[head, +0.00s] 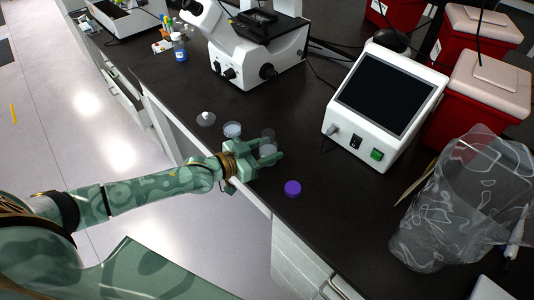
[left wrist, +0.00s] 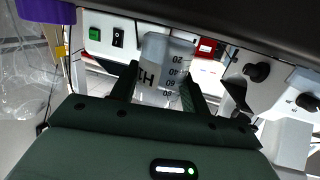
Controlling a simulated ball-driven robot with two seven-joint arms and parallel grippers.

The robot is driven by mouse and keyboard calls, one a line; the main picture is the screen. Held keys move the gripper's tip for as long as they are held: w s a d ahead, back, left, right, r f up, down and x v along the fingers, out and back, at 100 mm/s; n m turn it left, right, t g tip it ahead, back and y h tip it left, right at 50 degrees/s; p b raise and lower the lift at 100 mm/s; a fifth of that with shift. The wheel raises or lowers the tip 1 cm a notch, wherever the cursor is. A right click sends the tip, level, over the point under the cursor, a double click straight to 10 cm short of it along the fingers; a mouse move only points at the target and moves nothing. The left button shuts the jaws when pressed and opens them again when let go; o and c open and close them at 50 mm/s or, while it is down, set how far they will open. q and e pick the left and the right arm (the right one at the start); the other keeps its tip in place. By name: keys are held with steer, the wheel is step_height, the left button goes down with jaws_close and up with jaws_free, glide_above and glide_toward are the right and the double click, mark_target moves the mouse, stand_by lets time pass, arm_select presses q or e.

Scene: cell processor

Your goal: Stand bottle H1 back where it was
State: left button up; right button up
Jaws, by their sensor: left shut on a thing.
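Bottle H1 (head: 267,149) is a small clear bottle at the front edge of the dark bench. My left gripper (head: 265,159) is shut on it, with one finger on each side. In the left wrist view, bottle H1 (left wrist: 165,58) shows its black H1 mark and volume scale between the fingertips of the left gripper (left wrist: 158,88). I cannot tell whether its base touches the bench. A purple cap (head: 292,187) lies on the bench to the right; a purple thing (left wrist: 45,10) also shows in the wrist view's corner. My right gripper is out of view.
A clear container (head: 232,130) and a whitish lidded item (head: 205,119) stand left of the gripper. A white screen device (head: 385,100) and a microscope (head: 255,45) stand behind. A clear bag (head: 455,205) is at right. Bench around the cap is clear.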

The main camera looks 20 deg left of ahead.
arm_select(q)
steer(key=shift+f, duration=0.45)
steer(key=shift+r, duration=0.1)
steer(key=o, duration=1.4)
